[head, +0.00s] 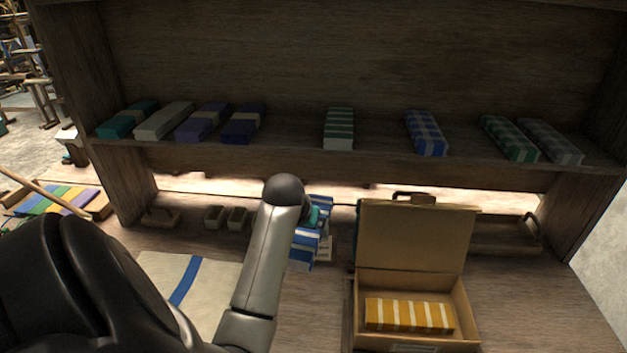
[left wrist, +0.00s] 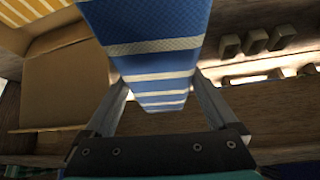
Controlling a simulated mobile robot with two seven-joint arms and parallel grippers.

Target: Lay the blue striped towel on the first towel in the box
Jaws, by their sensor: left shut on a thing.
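The blue towel with white stripes (head: 308,248) is partly hidden behind my left forearm in the head view. My left gripper (left wrist: 160,88) is shut on this towel (left wrist: 152,50), which lies between its two fingers in the left wrist view. The gripper is mostly hidden in the head view, to the left of the box. The open cardboard box (head: 463,300) stands at the right with its lid raised at the back. The first towel, yellow with white stripes (head: 409,314), lies flat in it. It also shows at the upper left in the left wrist view (left wrist: 35,10). My right gripper is out of view.
A shelf (head: 290,158) with several folded towels runs above the worktop. A cream cloth with a blue stripe (head: 190,285) lies left. Small wooden blocks (head: 226,217) stand behind it, and a wooden tray (head: 500,236) is behind the box. The worktop right of the box is clear.

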